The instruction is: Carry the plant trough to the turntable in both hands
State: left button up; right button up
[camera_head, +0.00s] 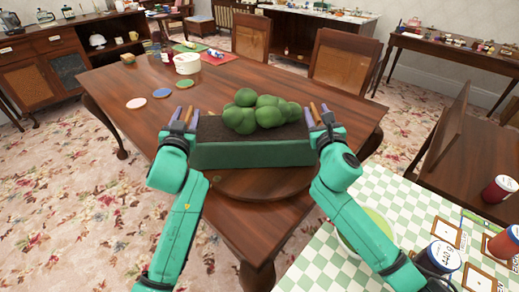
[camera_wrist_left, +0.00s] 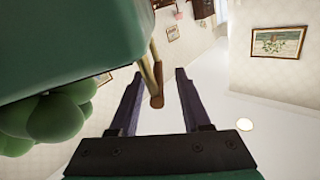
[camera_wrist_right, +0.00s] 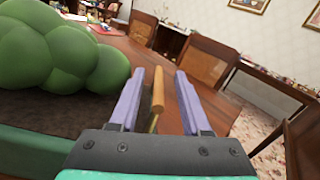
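The green plant trough (camera_head: 252,154) holds dark soil and a round green bush (camera_head: 262,112). It stands level over the round wooden turntable (camera_head: 265,185), whose front part shows below it; the contact is hidden. My left gripper (camera_head: 183,118) is at the trough's left end, its fingers apart on either side of a handle (camera_wrist_left: 157,85). My right gripper (camera_head: 322,115) is at the right end, its fingers apart around the other handle (camera_wrist_right: 157,90). Gaps show between fingers and handle in both wrist views.
The wooden table (camera_head: 130,85) carries several coloured discs (camera_head: 162,93), a white tub (camera_head: 187,63) and a dark bottle (camera_head: 166,50) at the far left. Chairs (camera_head: 343,62) stand behind. A green checked surface (camera_head: 320,262) with cans lies front right.

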jog(key=shift+w, duration=0.1)
pick_arm(q)
jog(key=shift+s+f, duration=0.1)
jog(key=shift+s, duration=0.15)
pick_arm(e)
jog(key=shift+f, duration=0.1)
jog(key=shift+s, duration=0.2)
pick_arm(q)
jog(key=s, duration=1.1)
jog(key=shift+s, duration=0.2)
pick_arm(e)
jog(key=s, duration=1.1)
jog(key=shift+s, duration=0.4)
